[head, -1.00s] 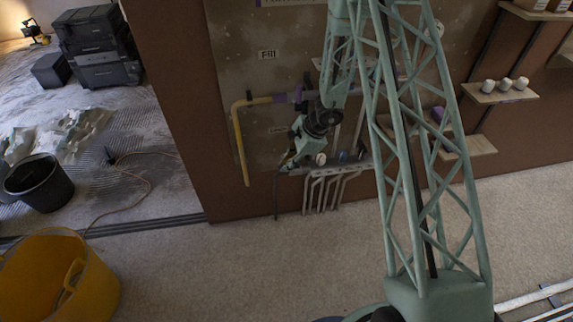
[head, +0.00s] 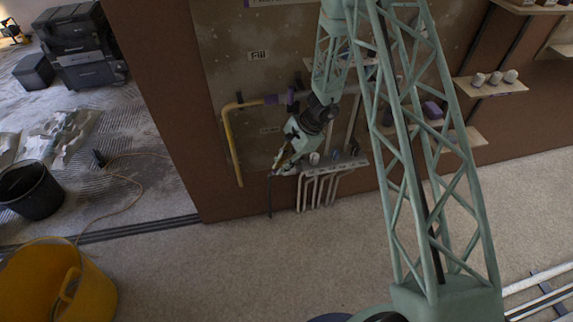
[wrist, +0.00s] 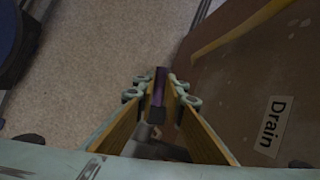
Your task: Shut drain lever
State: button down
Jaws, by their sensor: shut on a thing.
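My gripper (head: 282,166) is low at the wall panel, below the small "Drain" label. In the wrist view its two long fingers with wood-coloured inner faces (wrist: 161,100) are shut on the drain lever (wrist: 160,87), a narrow purple and black bar between the fingertips. The "Drain" label (wrist: 274,126) shows large at the right of the wrist view. In the head view the lever is mostly hidden by my gripper, and its exact angle cannot be told.
A yellow pipe (head: 231,145) runs down the panel to the left of my gripper. Several grey pipes (head: 318,190) hang just right of it. A yellow tub (head: 60,285) and a black bucket (head: 32,190) stand at the left. The carpet before the wall is clear.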

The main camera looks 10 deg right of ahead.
jog(key=c, duration=2.7)
grip_release()
jog(key=shift+d+r, duration=0.1)
jog(key=shift+r, duration=0.05)
jog(key=shift+v, duration=5.8)
